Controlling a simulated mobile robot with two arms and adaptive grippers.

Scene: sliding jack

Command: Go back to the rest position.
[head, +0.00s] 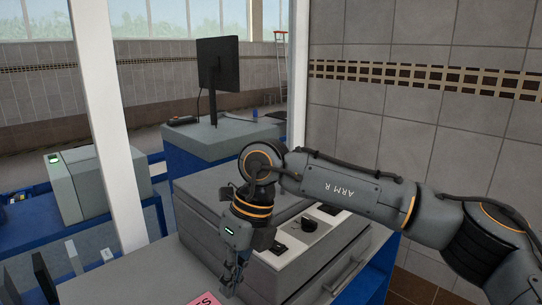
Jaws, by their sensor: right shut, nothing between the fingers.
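My right arm comes in from the right edge and bends down over the grey bench. My right gripper (232,274) points down in front of the grey machine (305,275), near the pink label. It is shut and empty. Whether its fingertips touch the bench or the machine I cannot tell. The machine has a light panel (337,219) with dark controls, partly hidden behind my right wrist. My left gripper is not in view.
A pink label (206,300) with dark letters lies at the bottom edge. A white post (118,160) rises behind the bench. A monitor (218,68) stands farther back. A tiled wall (440,100) closes off the right.

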